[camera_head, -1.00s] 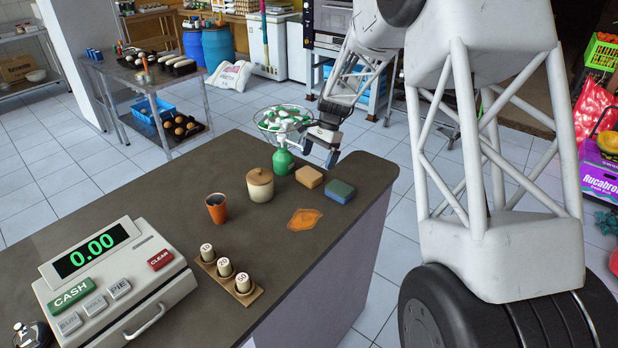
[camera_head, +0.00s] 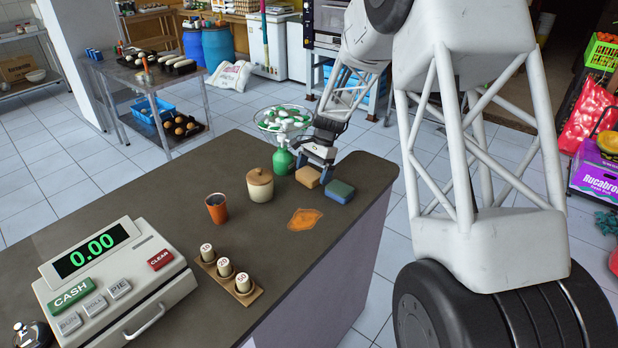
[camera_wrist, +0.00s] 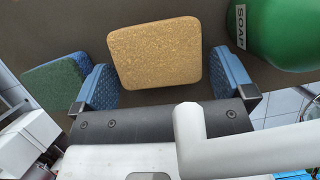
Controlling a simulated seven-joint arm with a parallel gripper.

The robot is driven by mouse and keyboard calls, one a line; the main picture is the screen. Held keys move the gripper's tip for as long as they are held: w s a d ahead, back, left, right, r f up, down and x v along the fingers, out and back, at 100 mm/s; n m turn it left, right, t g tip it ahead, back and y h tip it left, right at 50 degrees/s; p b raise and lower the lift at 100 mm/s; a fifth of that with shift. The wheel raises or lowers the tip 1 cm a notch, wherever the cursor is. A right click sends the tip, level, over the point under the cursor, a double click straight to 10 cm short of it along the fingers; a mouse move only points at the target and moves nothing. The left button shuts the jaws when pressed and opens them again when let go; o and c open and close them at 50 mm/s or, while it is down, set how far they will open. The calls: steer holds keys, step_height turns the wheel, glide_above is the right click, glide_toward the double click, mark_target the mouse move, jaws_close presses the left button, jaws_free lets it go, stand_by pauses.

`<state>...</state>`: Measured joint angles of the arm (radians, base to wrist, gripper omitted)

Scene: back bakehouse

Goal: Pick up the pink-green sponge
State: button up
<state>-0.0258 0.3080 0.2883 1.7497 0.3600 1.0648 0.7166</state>
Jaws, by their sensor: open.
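My gripper (camera_head: 315,168) is open, right behind and above the tan sponge. In the wrist view the tan sponge (camera_wrist: 155,52) shows between the two blue fingers of my gripper (camera_wrist: 163,85), with nothing gripped; contact cannot be told. The blue-green sponge (camera_wrist: 55,85) is outside the left finger.
A green soap bottle (camera_head: 284,160) stands close left of my gripper; it also shows in the wrist view (camera_wrist: 280,30). A wire bowl (camera_head: 283,122) is behind it. A lidded jar (camera_head: 260,184), an orange cup (camera_head: 216,208) and a flat orange piece (camera_head: 305,219) are nearer.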

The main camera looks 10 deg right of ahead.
mark_target(310, 172)
steer(key=c, duration=0.9)
steer(key=shift+r, duration=0.15)
steer(key=shift+r, duration=1.65)
steer(key=w+d, duration=0.3)
steer(key=d, duration=0.1)
steer(key=w+d, duration=0.4)
steer(key=d, duration=0.1)
steer(key=w+d, duration=0.4)
steer(key=d, duration=0.1)
steer(key=shift+d, duration=0.1)
